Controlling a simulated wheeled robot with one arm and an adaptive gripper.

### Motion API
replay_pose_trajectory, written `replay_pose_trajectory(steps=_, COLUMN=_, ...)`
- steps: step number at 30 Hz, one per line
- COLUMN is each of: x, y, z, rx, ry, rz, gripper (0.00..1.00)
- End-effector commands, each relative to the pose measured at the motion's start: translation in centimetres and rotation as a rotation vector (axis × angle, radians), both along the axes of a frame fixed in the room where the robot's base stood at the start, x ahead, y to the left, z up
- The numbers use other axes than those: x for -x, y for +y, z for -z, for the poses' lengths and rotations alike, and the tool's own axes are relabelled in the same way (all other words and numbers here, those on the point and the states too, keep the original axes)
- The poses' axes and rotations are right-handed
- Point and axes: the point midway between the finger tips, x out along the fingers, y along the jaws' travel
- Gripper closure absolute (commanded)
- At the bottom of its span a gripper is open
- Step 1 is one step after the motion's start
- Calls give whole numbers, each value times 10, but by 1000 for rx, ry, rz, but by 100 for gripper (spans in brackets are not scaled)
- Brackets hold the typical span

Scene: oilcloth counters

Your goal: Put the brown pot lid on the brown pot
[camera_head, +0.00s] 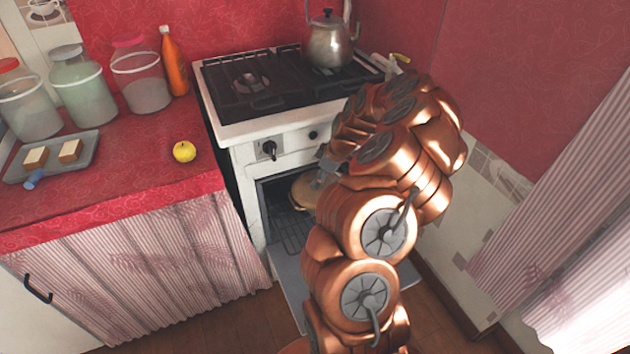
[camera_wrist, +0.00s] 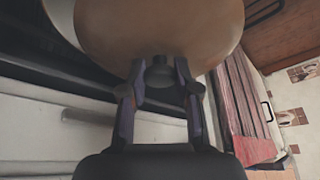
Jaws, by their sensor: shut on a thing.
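The brown pot lid (camera_wrist: 165,30) fills the top of the wrist view, with its dark knob (camera_wrist: 160,72) toward me. My gripper (camera_wrist: 159,80) is shut on that knob, one finger on each side. In the head view, a tan-brown round thing, seemingly the lid (camera_head: 304,190), shows at the oven opening beside my gripper (camera_head: 326,172), partly hidden by my arm. I cannot make out the brown pot in either view; the lid and my arm may hide it.
The oven door (camera_head: 291,283) is open below the stove (camera_head: 300,100). A metal kettle (camera_head: 329,42) stands on the hob.

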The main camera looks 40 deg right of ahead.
Motion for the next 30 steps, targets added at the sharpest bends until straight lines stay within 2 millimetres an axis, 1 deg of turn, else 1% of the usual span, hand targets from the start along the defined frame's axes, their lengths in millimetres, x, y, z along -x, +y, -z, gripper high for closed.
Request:
replay_pose_trajectory(steps=9, x=-4, y=-23, z=11, rx=1, ry=1, rz=-1, gripper=100)
replay_pose_trajectory(steps=14, x=-4, y=-33, z=11, rx=2, ry=1, rz=0, gripper=100)
replay_pose_trajectory(steps=21, x=-5, y=-38, z=9, rx=-1, ry=0, rz=-3, gripper=100)
replay_pose_trajectory(steps=30, x=-5, y=-38, z=8, rx=-1, ry=0, rz=-3, gripper=100)
